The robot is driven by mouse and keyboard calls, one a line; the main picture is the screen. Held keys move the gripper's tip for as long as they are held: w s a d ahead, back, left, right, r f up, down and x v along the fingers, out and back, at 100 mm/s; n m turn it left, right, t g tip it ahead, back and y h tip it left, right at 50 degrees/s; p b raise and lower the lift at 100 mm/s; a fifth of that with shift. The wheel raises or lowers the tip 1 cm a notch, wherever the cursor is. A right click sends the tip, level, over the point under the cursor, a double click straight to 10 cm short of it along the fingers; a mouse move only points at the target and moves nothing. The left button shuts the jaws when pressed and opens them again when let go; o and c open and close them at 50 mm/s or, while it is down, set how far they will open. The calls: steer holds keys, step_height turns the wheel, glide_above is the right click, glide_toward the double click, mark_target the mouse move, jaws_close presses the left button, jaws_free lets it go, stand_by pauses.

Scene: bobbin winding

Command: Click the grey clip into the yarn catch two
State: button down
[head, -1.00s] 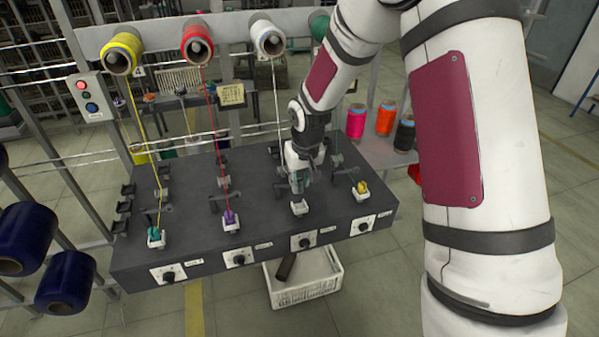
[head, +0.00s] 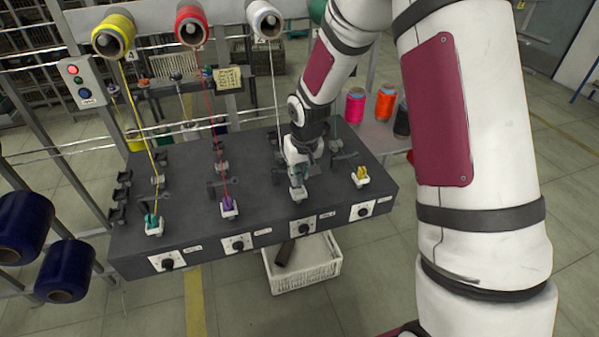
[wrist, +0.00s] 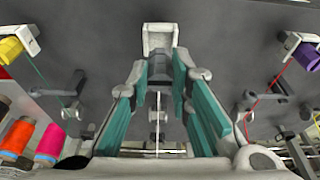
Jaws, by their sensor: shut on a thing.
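My gripper (wrist: 163,72) is shut on the small grey clip (wrist: 160,64), which is largely hidden between the teal-padded fingers. A white thread runs back from the clip between the fingers. The white yarn catch (wrist: 160,34) lies just beyond the fingertips in the wrist view, in line with them. In the head view my gripper (head: 297,182) is low over the front of the dark bench, right at this catch (head: 302,199). The fingers partly cover the catch there, and I cannot tell whether the clip touches it.
Neighbouring catches hold a yellow clip (head: 361,173), a purple clip (head: 228,204) and a teal clip (head: 152,220). Red yarn (head: 217,120) and yellow yarn (head: 141,110) run to the bench (head: 190,185). Guide arms stand beside my gripper. A white crate (head: 303,275) sits below.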

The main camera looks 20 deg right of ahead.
mark_target(300, 179)
steer(key=shift+f, duration=0.25)
steer(key=shift+f, duration=0.35)
steer(key=shift+s+b+x, duration=0.15)
steer(key=shift+b+x, duration=0.2)
steer(key=shift+x, duration=0.3)
steer(key=shift+s+b+x, duration=0.15)
steer(key=shift+b+x, duration=0.2)
steer(key=shift+x, duration=0.3)
steer(key=c, duration=1.4)
jaws_free()
